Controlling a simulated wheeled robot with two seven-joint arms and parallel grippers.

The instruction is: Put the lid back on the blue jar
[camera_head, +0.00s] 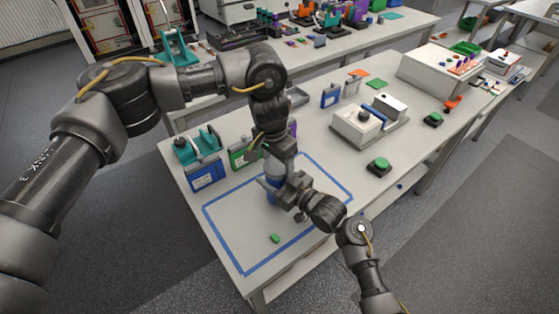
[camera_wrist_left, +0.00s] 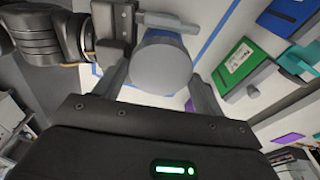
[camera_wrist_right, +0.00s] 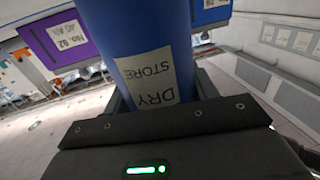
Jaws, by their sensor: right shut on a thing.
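The blue jar (camera_wrist_right: 155,45), with a "DRY STORE" label, stands upright between the fingers of my right gripper (camera_wrist_right: 155,95). In the head view, the jar (camera_head: 272,196) is mostly hidden by both hands. The round grey lid (camera_wrist_left: 162,68) shows between the fingers of my left gripper (camera_wrist_left: 158,75), with blue of the jar just beyond its edge. The lid appears to sit over the jar's top; whether it is fully seated I cannot tell. My left gripper points down from above, its fingers apart on either side of the lid. My right gripper is shut on the jar.
Blue tape (camera_head: 225,245) marks a rectangle on the white table, with a small green object (camera_head: 275,238) inside. Blue (camera_head: 205,174) and green boxes stand behind the jar, beside a teal holder. A white device (camera_head: 357,128) stands to the right.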

